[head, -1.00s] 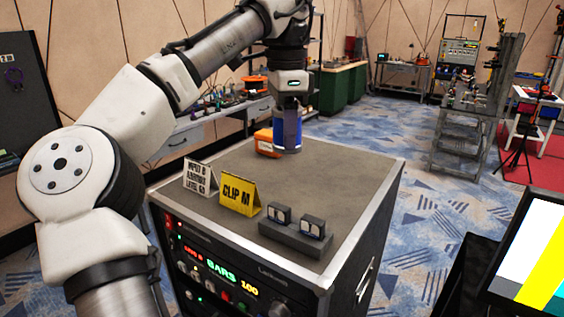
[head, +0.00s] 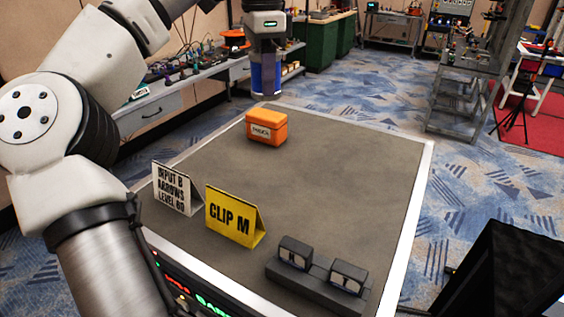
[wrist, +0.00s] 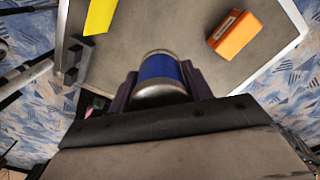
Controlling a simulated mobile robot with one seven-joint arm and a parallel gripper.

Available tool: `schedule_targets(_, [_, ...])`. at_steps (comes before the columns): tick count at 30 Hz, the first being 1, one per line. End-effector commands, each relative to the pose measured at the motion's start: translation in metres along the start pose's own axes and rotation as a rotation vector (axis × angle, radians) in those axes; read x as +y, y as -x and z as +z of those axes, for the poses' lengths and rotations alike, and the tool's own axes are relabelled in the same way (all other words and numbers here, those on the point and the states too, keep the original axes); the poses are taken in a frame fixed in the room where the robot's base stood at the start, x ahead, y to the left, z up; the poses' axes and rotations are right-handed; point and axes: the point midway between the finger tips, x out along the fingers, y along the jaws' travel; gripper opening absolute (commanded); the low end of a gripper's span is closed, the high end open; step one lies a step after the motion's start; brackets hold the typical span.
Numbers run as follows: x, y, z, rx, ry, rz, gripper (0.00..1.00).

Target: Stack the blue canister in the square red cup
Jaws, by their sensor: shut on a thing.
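The blue canister shows in the wrist view (wrist: 160,70) as a blue band with silver ends, between the two dark purple fingers. My gripper (wrist: 160,88) is shut on it. In the head view my gripper (head: 266,88) hangs at the top, beyond the far left corner of the cart top, with the blue canister (head: 265,77) between its fingers. The canister looks upright and held clear of the cart top. I can make out no square red cup in either view.
The grey cart top (head: 330,190) holds an orange box (head: 267,127), a white sign (head: 172,188), a yellow sign (head: 234,217) and a dark block holder (head: 318,278). Its middle and right are clear. A bench (head: 160,100) with gear stands behind, left.

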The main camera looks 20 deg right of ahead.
Motion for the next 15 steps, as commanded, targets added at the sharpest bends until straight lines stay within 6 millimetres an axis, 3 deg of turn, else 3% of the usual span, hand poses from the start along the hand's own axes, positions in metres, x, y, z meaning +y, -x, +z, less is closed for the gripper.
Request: schedule_targets(15, [0.001, -0.120, 0.000, 0.005, -0.004, 0.004, 0.23])
